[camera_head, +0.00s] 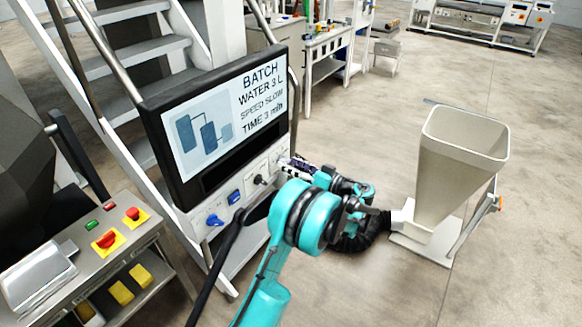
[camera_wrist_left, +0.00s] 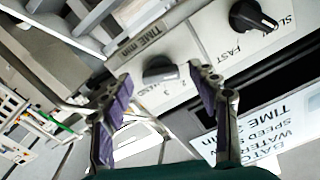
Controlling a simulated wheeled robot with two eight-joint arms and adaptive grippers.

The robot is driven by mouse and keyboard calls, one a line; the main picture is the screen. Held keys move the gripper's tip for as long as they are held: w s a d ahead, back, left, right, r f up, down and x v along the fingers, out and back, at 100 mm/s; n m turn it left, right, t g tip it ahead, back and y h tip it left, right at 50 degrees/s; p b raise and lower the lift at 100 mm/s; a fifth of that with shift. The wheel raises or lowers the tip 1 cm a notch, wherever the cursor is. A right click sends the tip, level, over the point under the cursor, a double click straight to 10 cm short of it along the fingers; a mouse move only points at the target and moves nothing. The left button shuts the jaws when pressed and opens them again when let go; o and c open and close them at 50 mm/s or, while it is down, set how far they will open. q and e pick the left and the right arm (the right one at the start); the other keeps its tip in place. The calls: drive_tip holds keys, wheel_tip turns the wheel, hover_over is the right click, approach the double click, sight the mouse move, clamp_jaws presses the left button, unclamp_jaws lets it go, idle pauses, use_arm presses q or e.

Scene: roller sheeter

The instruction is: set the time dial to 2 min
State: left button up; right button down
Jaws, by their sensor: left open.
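The control panel's screen (camera_head: 222,112) reads BATCH, WATER 3 L, SPEED SLOW, TIME 3 min. The time dial (camera_wrist_left: 160,70) is a dark round knob on the white panel, below the "TIME min" label in the left wrist view. Its scale digits are small and partly covered. My left gripper (camera_wrist_left: 158,76) is open, with one purple-padded finger on each side of the dial in the picture. I cannot tell whether the pads touch it. In the head view my left gripper (camera_head: 297,167) is at the panel's right end and hides the time dial. My right gripper is out of view.
The black speed dial (camera_wrist_left: 253,17) is beside the time dial. A tall beige hopper (camera_head: 460,165) stands on the right. A button console (camera_head: 85,250) is at lower left, with stairs behind the panel.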

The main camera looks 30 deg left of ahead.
use_arm(q)
drive_tip(key=shift+a, duration=0.15)
drive_tip(key=c, duration=1.2)
drive_tip(key=shift+o, duration=0.2)
drive_tip(key=shift+m, duration=0.4)
drive_tip(key=m, duration=0.3)
drive_tip(key=shift+m, duration=0.3)
drive_tip(key=m, duration=0.4)
drive_tip(key=shift+b, duration=0.4)
drive_tip(key=shift+m, duration=0.3)
